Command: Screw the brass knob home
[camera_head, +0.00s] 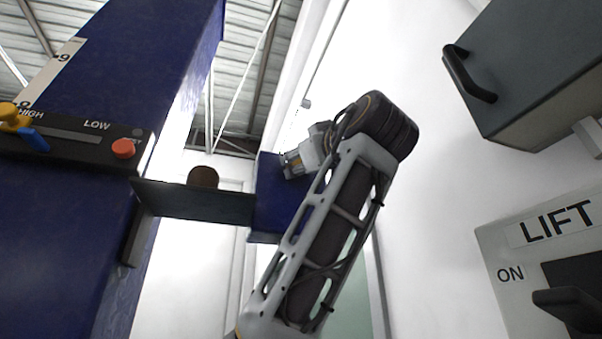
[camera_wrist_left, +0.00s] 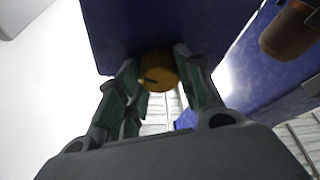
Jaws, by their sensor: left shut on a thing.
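The brass knob (camera_wrist_left: 157,70) shows in the left wrist view, round and yellow with a dark mark on its face, close against a dark blue panel (camera_wrist_left: 140,22). My left gripper (camera_wrist_left: 160,75) is shut on it, with one green-lined finger on each side. In the head view my left gripper (camera_head: 299,160) is at the blue plate (camera_head: 270,205) at the end of a dark bracket. There I cannot clearly make out the knob between the fingers. How deep its thread sits is hidden. My right gripper is in neither view.
A brown round piece (camera_head: 203,177) stands on the bracket (camera_head: 195,203), near my left gripper. A blue column (camera_head: 110,75) on the left carries a slider panel with a red button (camera_head: 123,148). A grey handled box (camera_head: 540,75) and LIFT panel (camera_head: 510,270) are on the right.

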